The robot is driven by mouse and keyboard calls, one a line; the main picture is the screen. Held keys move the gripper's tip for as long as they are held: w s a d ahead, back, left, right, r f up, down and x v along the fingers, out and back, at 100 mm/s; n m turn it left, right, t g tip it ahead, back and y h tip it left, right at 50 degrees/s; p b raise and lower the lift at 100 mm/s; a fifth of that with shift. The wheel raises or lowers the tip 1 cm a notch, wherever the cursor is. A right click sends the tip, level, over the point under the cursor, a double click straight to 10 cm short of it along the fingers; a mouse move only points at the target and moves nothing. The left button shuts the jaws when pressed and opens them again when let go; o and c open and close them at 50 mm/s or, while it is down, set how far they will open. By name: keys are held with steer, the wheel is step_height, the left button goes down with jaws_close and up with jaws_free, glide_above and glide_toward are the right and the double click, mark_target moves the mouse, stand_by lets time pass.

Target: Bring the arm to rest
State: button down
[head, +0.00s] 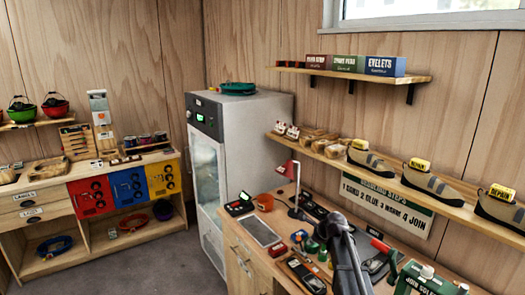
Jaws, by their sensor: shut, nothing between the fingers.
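My dark grey gripper (333,222) shows at the bottom right of the head view, over the wooden workbench. It is shut and empty. My arm runs down from it to the bottom edge of the picture and hides part of the bench top behind it.
The wooden bench carries a red lamp (288,170), a grey tablet-like panel (260,231), a dark handheld device (306,276) and a green stand (428,283). Shoes line the shelf (400,184) above. A grey cabinet (238,118) stands beyond the bench; open floor lies left.

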steer(key=s+a+f+n+g+h+b, duration=0.1)
steer(key=s+f+n+g, duration=0.2)
steer(key=s+n, duration=0.9)
steer(key=s+f+n+g+h+b, duration=0.2)
steer(key=s+n, duration=0.9)
steer(key=s, duration=0.6)
step_height(320, 180, down, 2)
steer(key=shift+a+f+n+g, duration=0.1)
steer(key=shift+a+n+g, duration=0.3)
steer(key=shift+g, duration=0.2)
